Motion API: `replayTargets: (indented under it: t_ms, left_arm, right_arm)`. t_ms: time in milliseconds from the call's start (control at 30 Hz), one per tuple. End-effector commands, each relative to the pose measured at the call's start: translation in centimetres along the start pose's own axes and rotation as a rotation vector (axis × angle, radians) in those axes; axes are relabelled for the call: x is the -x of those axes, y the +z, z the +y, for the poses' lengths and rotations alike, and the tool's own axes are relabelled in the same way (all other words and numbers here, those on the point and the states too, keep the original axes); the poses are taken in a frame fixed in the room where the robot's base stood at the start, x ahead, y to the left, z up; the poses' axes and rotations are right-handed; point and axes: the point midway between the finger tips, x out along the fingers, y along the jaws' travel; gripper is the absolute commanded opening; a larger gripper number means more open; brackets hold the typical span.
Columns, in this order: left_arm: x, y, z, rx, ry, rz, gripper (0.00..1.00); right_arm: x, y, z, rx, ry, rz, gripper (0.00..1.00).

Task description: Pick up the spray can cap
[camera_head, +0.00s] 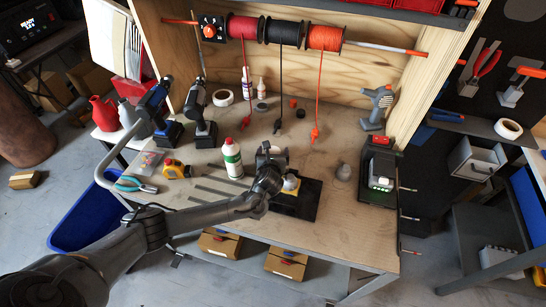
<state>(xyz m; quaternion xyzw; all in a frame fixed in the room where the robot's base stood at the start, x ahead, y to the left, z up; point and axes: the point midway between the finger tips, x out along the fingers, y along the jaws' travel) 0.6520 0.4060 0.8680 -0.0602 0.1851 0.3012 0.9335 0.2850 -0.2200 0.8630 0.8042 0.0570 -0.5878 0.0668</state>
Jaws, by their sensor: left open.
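My left gripper (271,158) is above the middle of the workbench, near a dark square plate (308,202) with a small grey and yellow object (291,184) on it. It is open, and its fingers are small and partly hidden by my own wrist. I cannot tell for sure which item is the spray can cap. Small cap-like pieces stand at the back: an orange one (293,103), a black one (300,113) and a dark grey one (262,107). A grey rounded piece (343,172) sits right of the gripper, apart from it. My right gripper is not in view.
A white bottle with a red cap (232,158) stands just left of the gripper. A yellow tape measure (176,169), drills (200,108) and a battery charger (379,178) stand around the bench. Filament hangs from spools (283,32). The front right bench top is clear.

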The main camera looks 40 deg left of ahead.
Motion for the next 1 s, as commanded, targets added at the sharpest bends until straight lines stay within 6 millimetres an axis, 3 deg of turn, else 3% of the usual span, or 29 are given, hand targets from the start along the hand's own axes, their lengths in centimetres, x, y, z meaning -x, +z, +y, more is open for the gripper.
replayTargets:
  t_ms: [167,433,800,1000]
  left_arm:
    - [-1.7,-0.1,0.0,-0.001,0.000,0.000,0.90]
    - [-1.9,0.0,0.0,-0.001,0.000,0.001,0.90]
    - [-1.8,0.0,0.0,-0.001,-0.001,0.001,0.36]
    - [-1.8,0.0,0.0,-0.001,-0.001,0.001,0.35]
  right_arm:
    - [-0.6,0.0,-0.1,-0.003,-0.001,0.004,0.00]
    - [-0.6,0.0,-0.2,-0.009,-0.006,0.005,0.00]
    - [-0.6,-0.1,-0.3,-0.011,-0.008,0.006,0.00]
    - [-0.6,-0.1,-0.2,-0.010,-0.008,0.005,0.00]
